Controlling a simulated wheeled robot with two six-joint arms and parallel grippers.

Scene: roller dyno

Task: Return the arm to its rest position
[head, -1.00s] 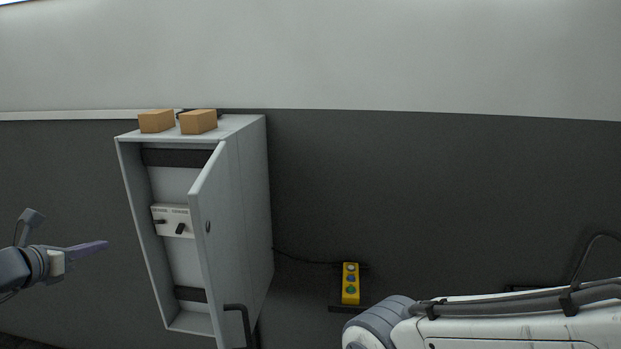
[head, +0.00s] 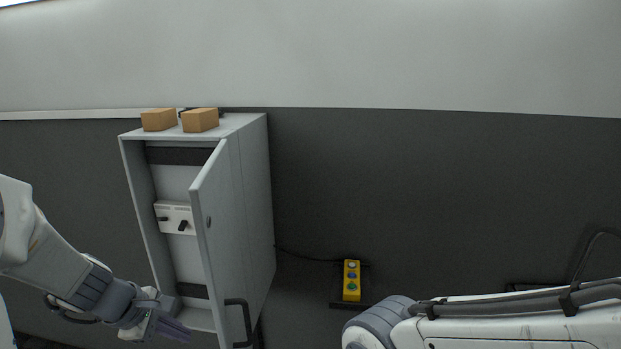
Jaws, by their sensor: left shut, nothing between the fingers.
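My left gripper (head: 176,328) is at the lower left of the head view, with its purple fingers shut and empty. It points right and slightly down, in front of the lower part of the grey cabinet (head: 258,200). I cannot tell whether it touches the cabinet. My left arm comes in from the left edge. My right arm lies across the lower right, and its gripper is out of view.
The cabinet door (head: 218,240) stands partly open, with a black handle (head: 240,318) low on it. Inside is a white switch panel (head: 175,217). Two cardboard boxes (head: 200,120) sit on top. A yellow button box (head: 352,281) is on the dark wall to the right.

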